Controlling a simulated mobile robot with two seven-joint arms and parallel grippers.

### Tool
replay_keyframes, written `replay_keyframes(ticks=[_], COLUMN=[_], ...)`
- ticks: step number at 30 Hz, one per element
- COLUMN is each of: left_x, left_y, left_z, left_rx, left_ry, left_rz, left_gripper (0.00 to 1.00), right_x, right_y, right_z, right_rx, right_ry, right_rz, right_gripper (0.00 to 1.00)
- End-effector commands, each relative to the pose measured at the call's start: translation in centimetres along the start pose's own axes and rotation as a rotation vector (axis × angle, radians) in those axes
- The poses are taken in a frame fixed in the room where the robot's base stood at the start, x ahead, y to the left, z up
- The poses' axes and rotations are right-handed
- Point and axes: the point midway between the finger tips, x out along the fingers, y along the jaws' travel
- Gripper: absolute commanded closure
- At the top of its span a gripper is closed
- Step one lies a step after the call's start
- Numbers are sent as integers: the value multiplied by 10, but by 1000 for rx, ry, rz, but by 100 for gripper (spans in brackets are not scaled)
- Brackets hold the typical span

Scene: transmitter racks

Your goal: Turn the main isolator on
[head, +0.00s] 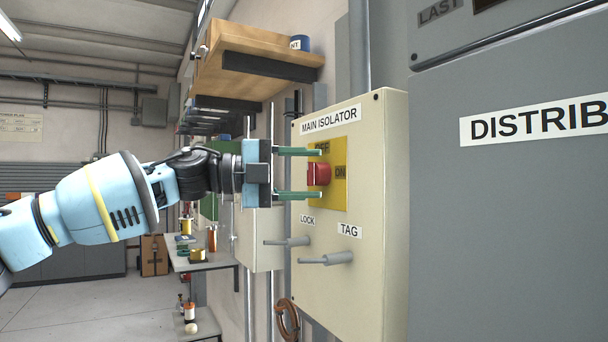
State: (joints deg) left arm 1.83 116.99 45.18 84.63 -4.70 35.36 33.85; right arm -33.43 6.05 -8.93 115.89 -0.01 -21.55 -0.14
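The main isolator (372,222) is a cream wall box labelled MAIN ISOLATOR. Its red rotary knob (319,175) sits on a yellow plate (334,199) marked OFF at the top and ON at the right. My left gripper (318,173) comes in from the left, with its two green fingers spread apart, one above and one below the knob. The fingertips reach the plate area; I cannot tell whether they touch the knob. The knob's exact pointing direction is hard to read. My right gripper is not in view.
Two grey pegs, LOCK (289,242) and TAG (328,259), stick out of the box below the knob. A grey DISTRIB cabinet (500,230) stands close on the right. A wooden shelf (232,85) juts out above left. The floor at lower left is open.

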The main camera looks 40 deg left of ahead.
Motion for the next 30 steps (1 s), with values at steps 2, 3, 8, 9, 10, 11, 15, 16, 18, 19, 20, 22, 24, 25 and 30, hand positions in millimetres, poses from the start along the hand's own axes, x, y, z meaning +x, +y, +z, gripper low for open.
replay_keyframes(ticks=[2,3,8,9,10,11,15,16,18,19,20,22,24,25,30], left_x=[0,0,0,0,0,0,0,0,-1,-1,-1,-1,-1,-1,0], left_y=[0,0,0,0,0,0,-1,-1,-2,-2,-2,-2,-3,-4,-6], left_z=[0,0,0,0,0,0,0,0,0,0,0,0,0,0,-1], left_rx=[0,0,0,0,0,1,14,20,41,52,64,100,144,165,305], left_ry=[0,0,0,0,0,-1,-1,-1,-2,-2,-2,-1,-2,-3,-2], left_rz=[0,0,0,0,0,0,5,7,16,20,26,40,59,67,125], left_gripper=[56,62,83,85,85,85,85,85,85,85,85,85,85,85,85], right_x=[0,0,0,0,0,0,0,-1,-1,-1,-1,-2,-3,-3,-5], right_y=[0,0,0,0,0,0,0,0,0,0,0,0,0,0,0], right_z=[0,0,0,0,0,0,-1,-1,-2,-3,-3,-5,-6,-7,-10], right_rx=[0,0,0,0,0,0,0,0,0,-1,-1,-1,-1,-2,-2], right_ry=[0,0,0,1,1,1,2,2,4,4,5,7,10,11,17], right_rz=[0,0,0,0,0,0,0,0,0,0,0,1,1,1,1], right_gripper=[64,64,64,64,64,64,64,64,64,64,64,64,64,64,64])
